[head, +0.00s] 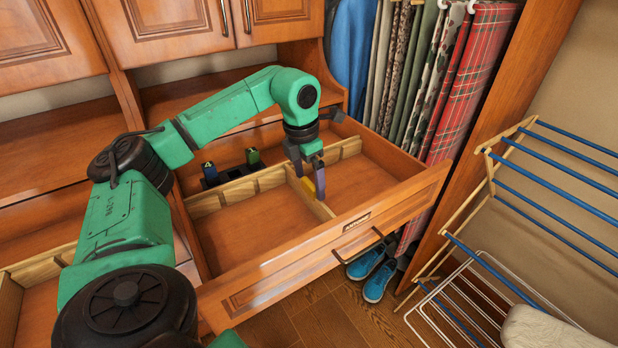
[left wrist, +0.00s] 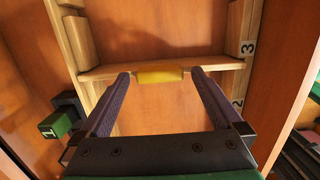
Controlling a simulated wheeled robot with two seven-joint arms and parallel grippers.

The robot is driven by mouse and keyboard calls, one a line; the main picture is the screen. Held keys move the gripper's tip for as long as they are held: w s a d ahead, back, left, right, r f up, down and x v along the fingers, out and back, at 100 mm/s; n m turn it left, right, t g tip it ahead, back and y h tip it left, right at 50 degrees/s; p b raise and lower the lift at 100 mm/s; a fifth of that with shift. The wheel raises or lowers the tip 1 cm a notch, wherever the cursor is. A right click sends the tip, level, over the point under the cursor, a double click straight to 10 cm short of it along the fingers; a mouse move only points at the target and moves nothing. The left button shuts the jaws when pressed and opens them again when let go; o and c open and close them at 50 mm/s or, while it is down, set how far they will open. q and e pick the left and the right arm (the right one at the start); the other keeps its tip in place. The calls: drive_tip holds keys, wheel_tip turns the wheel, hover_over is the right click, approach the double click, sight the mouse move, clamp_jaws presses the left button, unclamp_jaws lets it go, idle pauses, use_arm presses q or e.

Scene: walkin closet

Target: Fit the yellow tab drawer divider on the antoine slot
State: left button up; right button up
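The wooden divider with the yellow tab (left wrist: 160,75) spans between two notched rails inside the open drawer (head: 255,232). In the head view the yellow tab (head: 309,184) is partly hidden by my gripper. My left gripper (head: 312,183) points down into the drawer. Its two fingers (left wrist: 160,76) stand on either side of the tab, with narrow gaps; it looks open. A nameplate (head: 356,222), too small to read surely, is on the drawer front. My right gripper is not in view.
Hanging clothes (head: 455,80), blue shoes (head: 372,270) and a drying rack (head: 500,215) are to the right. The drawer's front compartment is empty.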

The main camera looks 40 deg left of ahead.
use_arm(q)
wheel_tip(320, 180, up, 15)
drive_tip(key=s+p, duration=0.2)
drive_tip(key=p, duration=0.1)
drive_tip(key=shift+a+f, duration=0.2)
drive_tip(key=shift+a, duration=0.05)
drive_tip(key=shift+w+f, duration=0.1)
drive_tip(key=shift+w, duration=0.1)
